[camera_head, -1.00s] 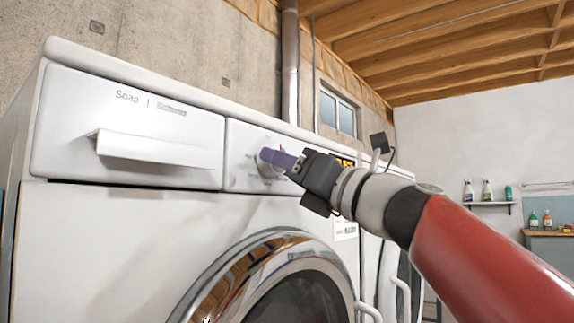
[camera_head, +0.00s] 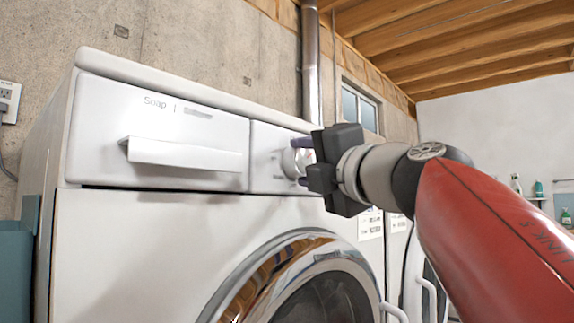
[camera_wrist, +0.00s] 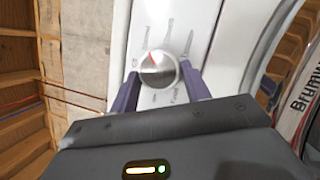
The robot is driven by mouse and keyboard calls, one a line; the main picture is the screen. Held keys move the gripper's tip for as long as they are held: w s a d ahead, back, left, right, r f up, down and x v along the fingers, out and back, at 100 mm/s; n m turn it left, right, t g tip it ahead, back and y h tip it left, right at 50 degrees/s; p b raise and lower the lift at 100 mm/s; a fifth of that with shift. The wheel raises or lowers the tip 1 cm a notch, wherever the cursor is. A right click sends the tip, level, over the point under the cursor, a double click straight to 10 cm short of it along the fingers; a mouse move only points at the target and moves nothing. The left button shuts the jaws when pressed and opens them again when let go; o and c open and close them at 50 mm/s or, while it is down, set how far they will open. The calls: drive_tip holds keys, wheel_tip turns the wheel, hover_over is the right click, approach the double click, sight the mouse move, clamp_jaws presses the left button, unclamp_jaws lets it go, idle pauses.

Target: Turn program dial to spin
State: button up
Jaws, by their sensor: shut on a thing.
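The program dial (camera_head: 291,162) is a round silver-white knob on the washer's front panel (camera_head: 262,180), right of the soap drawer. In the wrist view the dial (camera_wrist: 159,69) shows a red mark at its upper left, with labels around it too small to read. My gripper (camera_head: 305,161) is at the dial, with its purple fingers one above the other in the head view. In the wrist view my gripper (camera_wrist: 158,85) has a finger on each side of the dial and is shut on it. The gripper body hides the panel's right part in the head view.
The soap drawer (camera_head: 160,125) has a protruding handle left of the dial. The round washer door (camera_head: 310,285) lies below. A second machine (camera_head: 398,250) stands at the right, behind my arm. A shelf with bottles (camera_head: 535,197) is on the far wall.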

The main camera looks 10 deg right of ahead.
drive_tip(key=m, duration=0.1)
drive_tip(key=m+h, duration=0.1)
drive_tip(key=m, duration=0.1)
drive_tip(key=m+g, duration=0.1)
drive_tip(key=m, duration=0.1)
drive_tip(key=shift+r+h, duration=0.3)
drive_tip(key=shift+h, duration=0.1)
drive_tip(key=m+g, duration=0.1)
drive_tip(key=m, duration=0.2)
drive_tip(key=shift+r+m+g, duration=0.15)
drive_tip(key=shift+m+g, duration=0.15)
drive_tip(key=m, duration=0.1)
drive_tip(key=m+g, duration=0.1)
drive_tip(key=m, duration=0.1)
drive_tip(key=shift+r+m+g, duration=0.25)
drive_tip(key=shift+m+g, duration=0.05)
drive_tip(key=shift+m, duration=0.1)
drive_tip(key=m+g, duration=0.1)
drive_tip(key=m, duration=0.1)
drive_tip(key=shift+w+r+m+g+y, duration=0.1)
drive_tip(key=shift+m+g+y, duration=0.2)
drive_tip(key=shift+y, duration=0.1)
drive_tip(key=shift+d+m, duration=0.1)
drive_tip(key=shift+m, duration=0.4)
drive_tip(key=o, duration=1)
